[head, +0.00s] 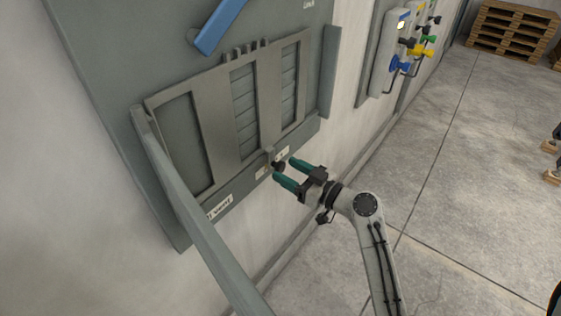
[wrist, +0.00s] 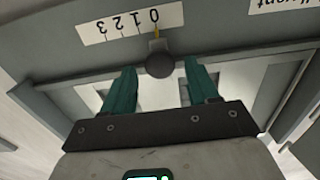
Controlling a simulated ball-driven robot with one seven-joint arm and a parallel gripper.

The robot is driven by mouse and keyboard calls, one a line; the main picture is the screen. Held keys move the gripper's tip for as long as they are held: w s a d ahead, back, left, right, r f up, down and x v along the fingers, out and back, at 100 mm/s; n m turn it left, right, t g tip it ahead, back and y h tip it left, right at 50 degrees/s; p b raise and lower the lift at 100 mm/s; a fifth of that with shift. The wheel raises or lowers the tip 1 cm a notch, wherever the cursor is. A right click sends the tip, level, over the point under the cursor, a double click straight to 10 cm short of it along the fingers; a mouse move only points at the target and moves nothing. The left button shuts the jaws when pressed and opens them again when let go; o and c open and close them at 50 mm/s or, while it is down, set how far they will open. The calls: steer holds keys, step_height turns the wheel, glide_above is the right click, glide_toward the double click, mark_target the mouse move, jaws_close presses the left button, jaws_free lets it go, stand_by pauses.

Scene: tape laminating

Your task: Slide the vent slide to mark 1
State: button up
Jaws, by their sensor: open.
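The vent slide (head: 212,112) is a grey plate with broad upright bars over a louvred opening on the wall panel. Its dark round knob (head: 279,165) stands out at the lower edge. In the wrist view, the knob (wrist: 160,62) lies between the tips of my open gripper (wrist: 160,70), with a visible gap to each teal finger. The white scale (wrist: 110,27) appears upside down, with marks 0 to 3. A yellow pointer (wrist: 156,32) above the knob lines up with 0. In the head view, my gripper (head: 284,169) is at the knob; contact cannot be told.
A blue handle (head: 220,24) sits above the vent. A long grey bar (head: 195,215) projects from the panel's left side. A second wall panel (head: 385,50) with coloured knobs is farther right. Pallets (head: 512,32) stand at the back. The floor (head: 450,170) to the right is mostly clear.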

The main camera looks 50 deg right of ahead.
mark_target(282, 167)
steer(key=shift+w+a+p, duration=0.1)
steer(key=shift+w+p, duration=0.25)
steer(key=shift+w, duration=1.3)
jaws_close()
